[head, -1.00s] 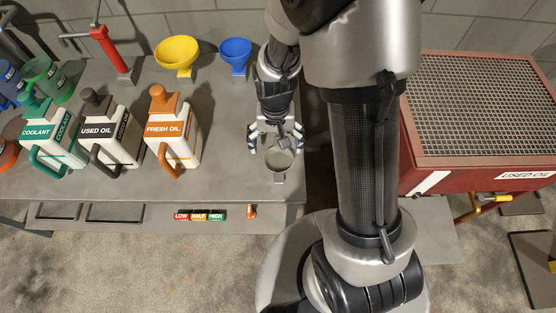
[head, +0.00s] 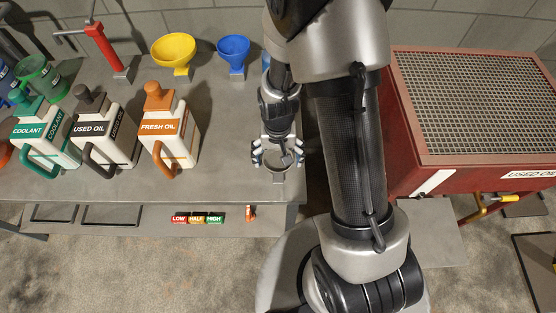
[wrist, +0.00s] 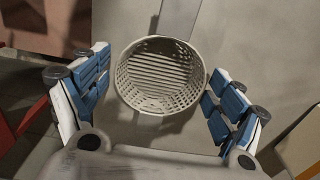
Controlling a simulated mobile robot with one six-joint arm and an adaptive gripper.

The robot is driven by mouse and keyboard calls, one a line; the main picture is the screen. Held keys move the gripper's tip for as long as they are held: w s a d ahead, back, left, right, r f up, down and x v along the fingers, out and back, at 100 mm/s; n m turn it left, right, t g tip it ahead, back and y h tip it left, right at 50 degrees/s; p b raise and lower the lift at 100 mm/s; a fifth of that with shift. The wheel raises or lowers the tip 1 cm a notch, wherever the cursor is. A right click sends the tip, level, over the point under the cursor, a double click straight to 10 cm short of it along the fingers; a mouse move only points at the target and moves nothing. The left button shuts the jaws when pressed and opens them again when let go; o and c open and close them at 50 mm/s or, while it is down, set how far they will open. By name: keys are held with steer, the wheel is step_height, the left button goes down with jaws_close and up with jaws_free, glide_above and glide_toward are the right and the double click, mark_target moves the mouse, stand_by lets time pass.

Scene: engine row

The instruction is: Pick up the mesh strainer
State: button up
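The mesh strainer (wrist: 160,77) is a round, light grey basket with slots in its floor and holes in its wall. In the wrist view it sits between the two blue-padded fingers of my gripper (wrist: 160,100), with a visible gap on each side. In the head view my gripper (head: 278,160) points down over the strainer (head: 278,177) at the right front of the grey bench. The fingers hide most of the strainer there. My gripper is open, and I see no finger touching the strainer.
Fresh oil (head: 168,130), used oil (head: 105,132) and coolant (head: 45,135) jugs stand to the left on the bench (head: 225,185). Yellow (head: 171,52) and blue (head: 233,52) funnels stand behind. A red grated tank (head: 470,110) stands to the right, beyond my arm.

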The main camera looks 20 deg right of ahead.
steer(key=c, duration=1.1)
steer(key=shift+o, duration=0.2)
